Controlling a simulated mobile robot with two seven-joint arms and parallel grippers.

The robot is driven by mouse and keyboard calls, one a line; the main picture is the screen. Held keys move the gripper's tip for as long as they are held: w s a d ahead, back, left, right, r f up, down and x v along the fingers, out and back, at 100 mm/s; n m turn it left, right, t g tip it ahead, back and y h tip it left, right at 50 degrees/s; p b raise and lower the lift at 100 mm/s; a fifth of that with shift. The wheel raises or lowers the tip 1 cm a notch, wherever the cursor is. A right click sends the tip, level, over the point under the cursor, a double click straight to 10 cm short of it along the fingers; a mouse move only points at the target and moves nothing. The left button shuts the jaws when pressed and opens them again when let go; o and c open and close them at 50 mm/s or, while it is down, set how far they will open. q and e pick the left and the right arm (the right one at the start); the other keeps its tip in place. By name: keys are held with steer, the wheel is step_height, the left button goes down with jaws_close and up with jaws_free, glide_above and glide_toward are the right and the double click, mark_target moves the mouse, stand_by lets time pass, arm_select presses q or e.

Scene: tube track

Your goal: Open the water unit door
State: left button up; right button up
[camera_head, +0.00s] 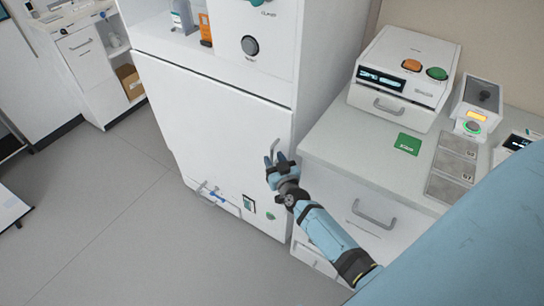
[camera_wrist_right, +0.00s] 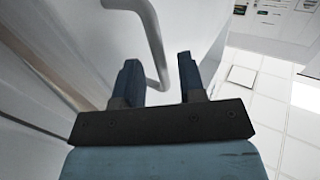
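The water unit door (camera_head: 215,125) is the large white front panel of the tall white cabinet, and it looks shut. Its handle (camera_head: 275,147) is a thin grey bar near the door's right edge. My right gripper (camera_head: 276,160) is at this handle with its fingers apart. In the right wrist view the handle (camera_wrist_right: 152,35) shows as a curved bar, its lower end seen between the two dark fingers of my right gripper (camera_wrist_right: 157,66). A gap shows on each side of the bar, and I see no contact. My left gripper is not in view.
A white drawer cabinet (camera_head: 318,143) stands right of the unit, close to my right forearm, and carries a white device (camera_head: 400,75) with orange and green buttons. A blue-handled valve (camera_head: 213,193) sits low on the unit's front. The floor (camera_head: 100,200) at left is clear.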

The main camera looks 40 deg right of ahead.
steer(key=shift+w+d, duration=0.2)
steer(key=shift+w, duration=0.8)
jaws_close()
steer(key=shift+a, duration=0.15)
